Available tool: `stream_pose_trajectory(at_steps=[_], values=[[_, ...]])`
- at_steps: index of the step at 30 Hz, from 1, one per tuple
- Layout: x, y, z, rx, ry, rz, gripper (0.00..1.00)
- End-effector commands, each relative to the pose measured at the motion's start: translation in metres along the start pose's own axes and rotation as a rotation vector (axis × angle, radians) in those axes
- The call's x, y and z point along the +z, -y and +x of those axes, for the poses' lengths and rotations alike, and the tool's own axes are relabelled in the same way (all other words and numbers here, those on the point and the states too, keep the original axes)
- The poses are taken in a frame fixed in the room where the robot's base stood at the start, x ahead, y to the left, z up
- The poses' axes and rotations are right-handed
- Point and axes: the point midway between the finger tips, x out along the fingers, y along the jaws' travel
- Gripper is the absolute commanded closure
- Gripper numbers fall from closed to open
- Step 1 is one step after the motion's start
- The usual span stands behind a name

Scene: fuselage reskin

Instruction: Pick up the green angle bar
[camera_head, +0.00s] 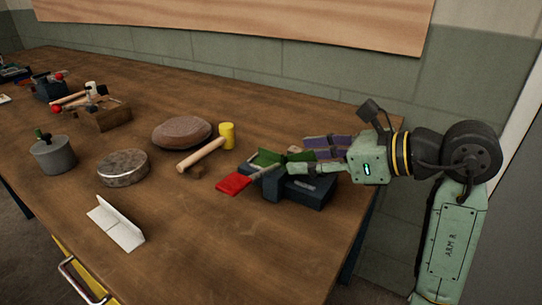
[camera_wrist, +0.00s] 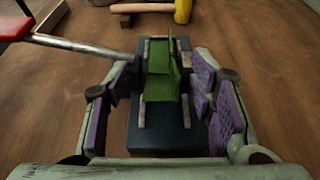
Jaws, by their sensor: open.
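The green angle bar (camera_wrist: 165,92) lies on a dark blue vise-like block (camera_wrist: 165,140) in the middle of the wrist view. In the head view the bar (camera_head: 268,158) shows only in part behind my gripper. The dark block (camera_head: 300,192) stands on the table towards its right side. My gripper (camera_wrist: 160,100) is open, its purple-padded fingers on either side of the block, with the bar between them and apart from both pads. In the head view my gripper (camera_head: 300,158) reaches in from the right over the block.
A red-handled tool (camera_head: 233,183) lies at the block's left, its metal shaft (camera_wrist: 85,45) close to my left finger. The front table area is clear.

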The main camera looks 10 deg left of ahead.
Motion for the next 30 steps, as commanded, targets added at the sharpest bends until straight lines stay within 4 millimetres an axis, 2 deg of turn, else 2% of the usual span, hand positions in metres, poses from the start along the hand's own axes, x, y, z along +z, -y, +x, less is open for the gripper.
stream_pose_trajectory(at_steps=[3, 11, 30], values=[[0.0000, -0.0004, 0.0104, 0.000, 0.000, 0.000, 0.50], [-0.0007, 0.0000, 0.0121, -0.002, 0.000, 0.000, 0.51], [-0.0006, 0.0001, 0.0117, -0.001, 0.000, 0.000, 0.93]])
